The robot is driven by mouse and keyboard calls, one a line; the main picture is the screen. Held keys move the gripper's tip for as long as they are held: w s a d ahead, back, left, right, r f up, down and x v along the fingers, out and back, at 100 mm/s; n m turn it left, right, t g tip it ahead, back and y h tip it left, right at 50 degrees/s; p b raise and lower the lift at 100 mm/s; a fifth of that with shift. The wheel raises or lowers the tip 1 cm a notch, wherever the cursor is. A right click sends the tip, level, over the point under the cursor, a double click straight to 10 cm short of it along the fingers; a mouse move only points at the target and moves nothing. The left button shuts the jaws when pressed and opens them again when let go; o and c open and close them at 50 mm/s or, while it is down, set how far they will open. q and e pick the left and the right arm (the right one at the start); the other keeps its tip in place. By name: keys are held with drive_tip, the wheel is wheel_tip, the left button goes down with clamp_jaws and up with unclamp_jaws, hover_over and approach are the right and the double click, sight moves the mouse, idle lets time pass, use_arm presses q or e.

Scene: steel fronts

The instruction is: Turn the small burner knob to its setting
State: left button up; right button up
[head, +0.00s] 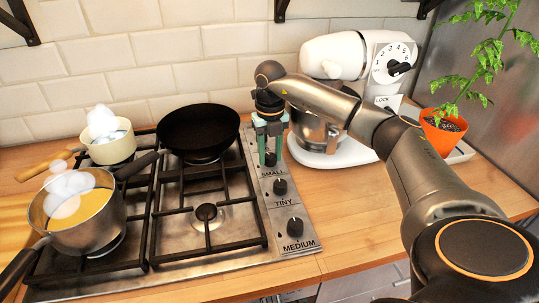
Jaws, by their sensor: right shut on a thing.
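The small burner knob (270,159) is the dark knob above the label SMALL, on the steel control strip (262,186) at the right side of the stove. My right gripper (269,157) points down over it from above. Its green fingers are shut on the knob, one at each side. The fingers and the wrist hide part of the knob, and its pointer cannot be made out. My left gripper is not in view.
The tiny knob (280,187) and the medium knob (294,225) sit nearer on the strip. A black pan (198,128), a pot with yellow liquid (73,238) and a cream pot (110,149) stand on the stove. A white mixer (335,57) stands close behind my right arm.

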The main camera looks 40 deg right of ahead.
sight(270, 155)
drive_tip(key=m, duration=0.4)
drive_tip(key=shift+f, duration=0.3)
drive_tip(key=shift+m, duration=0.8)
drive_tip(key=o, duration=1.1)
drive_tip(key=shift+o, duration=0.2)
drive_tip(key=shift+r, duration=0.1)
wheel_tip(270, 155, up, 7)
drive_tip(key=p, duration=0.6)
drive_tip(key=shift+r+p, duration=0.1)
drive_tip(key=shift+p, duration=0.3)
